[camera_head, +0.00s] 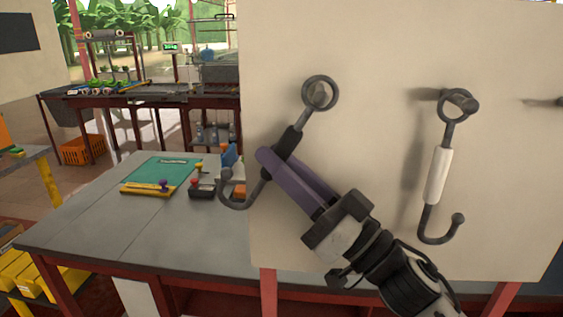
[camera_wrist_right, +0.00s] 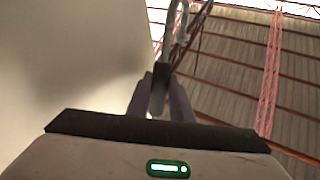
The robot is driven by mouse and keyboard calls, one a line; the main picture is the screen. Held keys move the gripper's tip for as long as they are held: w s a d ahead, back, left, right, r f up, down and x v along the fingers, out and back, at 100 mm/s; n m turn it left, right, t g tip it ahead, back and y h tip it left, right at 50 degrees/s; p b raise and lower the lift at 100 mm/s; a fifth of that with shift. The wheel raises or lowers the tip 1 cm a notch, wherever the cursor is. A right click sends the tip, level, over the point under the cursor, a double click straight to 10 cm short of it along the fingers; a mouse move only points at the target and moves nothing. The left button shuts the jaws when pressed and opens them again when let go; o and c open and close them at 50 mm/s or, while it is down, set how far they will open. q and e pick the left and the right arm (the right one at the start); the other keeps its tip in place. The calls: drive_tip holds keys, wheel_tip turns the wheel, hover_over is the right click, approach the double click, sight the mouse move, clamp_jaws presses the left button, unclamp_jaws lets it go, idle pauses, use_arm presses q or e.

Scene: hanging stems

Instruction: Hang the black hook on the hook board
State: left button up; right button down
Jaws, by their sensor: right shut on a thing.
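My right gripper (camera_head: 275,164) is shut on the dark sleeve of the black hook (camera_head: 289,140), in front of the hook board (camera_head: 375,45). The hook is tilted, its ring up to the right and its curved end down to the left, past the board's left edge. A peg (camera_head: 319,96) shows inside the ring in the head view; I cannot tell whether the ring is around it or only in front. In the right wrist view the hook (camera_wrist_right: 160,88) stands between the fingers (camera_wrist_right: 160,100), its ring end unclear. My left gripper is not in view.
A white-sleeved hook (camera_head: 438,175) hangs from another peg to the right. A further peg (camera_head: 557,102) shows at the right edge. Behind the board, a grey table (camera_head: 95,230) holds a green mat (camera_head: 160,172) and small tools. The board (camera_wrist_right: 60,70) fills the wrist view's left side.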

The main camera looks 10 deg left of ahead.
drive_tip(key=shift+w+a+f, duration=0.1)
drive_tip(key=shift+a+f, duration=0.2)
drive_tip(key=shift+a, duration=0.1)
idle(0.5)
drive_tip(key=c, duration=1.5)
unclamp_jaws()
drive_tip(key=shift+d, duration=0.1)
